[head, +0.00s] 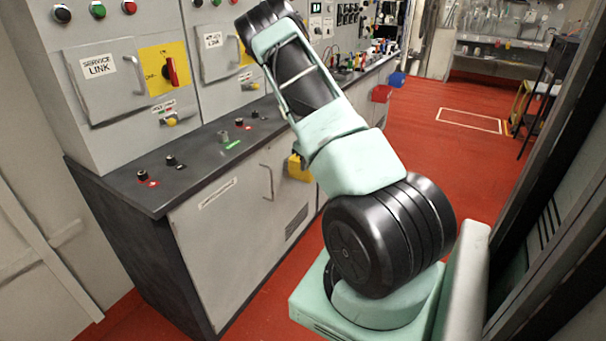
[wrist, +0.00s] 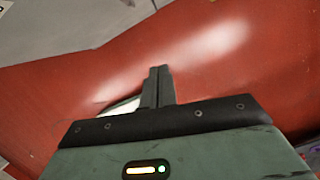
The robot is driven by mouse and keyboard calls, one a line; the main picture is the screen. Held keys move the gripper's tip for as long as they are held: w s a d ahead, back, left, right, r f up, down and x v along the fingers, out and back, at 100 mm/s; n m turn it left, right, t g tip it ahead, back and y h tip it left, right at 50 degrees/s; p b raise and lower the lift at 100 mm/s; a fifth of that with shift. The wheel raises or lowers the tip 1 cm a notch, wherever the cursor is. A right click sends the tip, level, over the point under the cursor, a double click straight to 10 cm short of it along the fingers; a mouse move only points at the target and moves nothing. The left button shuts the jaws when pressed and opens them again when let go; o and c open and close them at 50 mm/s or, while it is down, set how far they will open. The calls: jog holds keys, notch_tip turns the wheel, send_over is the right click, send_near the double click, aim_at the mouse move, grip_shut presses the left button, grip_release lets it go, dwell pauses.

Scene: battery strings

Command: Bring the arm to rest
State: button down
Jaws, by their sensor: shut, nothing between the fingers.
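My gripper (wrist: 160,72) shows in the wrist view with its two dark fingers together and nothing between them. It points toward the red floor (wrist: 200,55), with no object at the fingertips. In the head view my arm rises from its base and leans up and left toward the grey control cabinet. My gripper is hidden behind the arm in that view.
A dark counter (head: 110,178) with small terminals runs along the cabinet at left. A service link door (head: 100,85) and a yellow panel with a red rotary switch (head: 170,70) are above it. Open red floor (head: 435,90) lies beyond; a dark frame stands at right.

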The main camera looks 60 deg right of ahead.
jog(key=shift+v, duration=0.8)
